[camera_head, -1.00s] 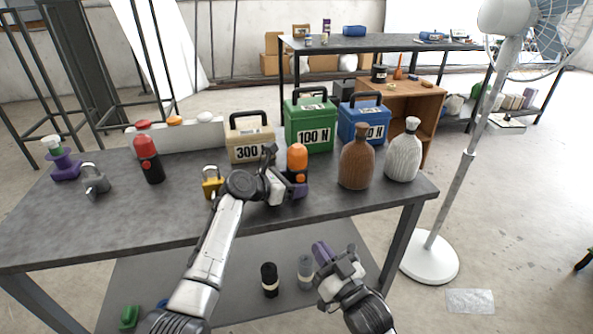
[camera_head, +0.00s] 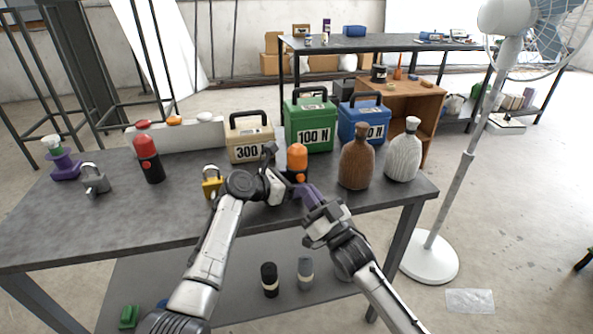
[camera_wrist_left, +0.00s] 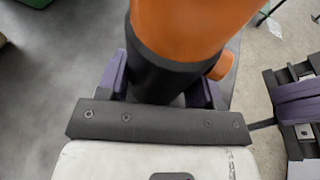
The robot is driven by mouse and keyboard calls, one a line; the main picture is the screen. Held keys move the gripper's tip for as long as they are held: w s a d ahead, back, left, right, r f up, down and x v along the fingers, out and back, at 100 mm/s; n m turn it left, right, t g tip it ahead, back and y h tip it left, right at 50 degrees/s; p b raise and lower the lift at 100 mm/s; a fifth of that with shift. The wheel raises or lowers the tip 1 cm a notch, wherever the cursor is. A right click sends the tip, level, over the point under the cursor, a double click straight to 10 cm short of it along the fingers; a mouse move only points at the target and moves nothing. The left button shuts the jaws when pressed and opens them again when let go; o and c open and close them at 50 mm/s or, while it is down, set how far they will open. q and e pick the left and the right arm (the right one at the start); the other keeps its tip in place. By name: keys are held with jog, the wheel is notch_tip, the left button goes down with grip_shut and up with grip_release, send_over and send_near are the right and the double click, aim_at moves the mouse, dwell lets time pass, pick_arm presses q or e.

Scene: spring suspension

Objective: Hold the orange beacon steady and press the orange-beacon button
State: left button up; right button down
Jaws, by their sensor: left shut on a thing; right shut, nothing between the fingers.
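The orange beacon (camera_head: 297,156), with an orange dome on a black body, stands upright on the grey table. My left gripper (camera_wrist_left: 162,88) is shut on its black body, with a purple finger on either side. An orange button (camera_wrist_left: 220,66) sticks out of the beacon's side in the left wrist view.
A red beacon (camera_head: 148,158), a yellow padlock (camera_head: 212,182) and a grey padlock (camera_head: 95,179) stand to the left. Cases marked 300 N (camera_head: 250,143) and 100 N (camera_head: 310,127) stand behind. A brown bottle (camera_head: 356,163) and a pale bottle (camera_head: 403,155) stand right.

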jog(key=shift+w+a, duration=0.2)
jog(key=shift+w, duration=0.55)
jog(key=shift+w+a, duration=0.2)
jog(key=shift+w, duration=0.55)
jog(key=shift+w, duration=0.2)
dwell(1.0)
jog(key=shift+w+a, duration=0.1)
jog(key=shift+w, duration=0.15)
dwell(0.4)
jog(key=shift+s, duration=0.5)
jog(key=s+d, duration=0.1)
jog(key=s, duration=0.4)
jog(key=shift+s+d, duration=0.4)
dwell(0.3)
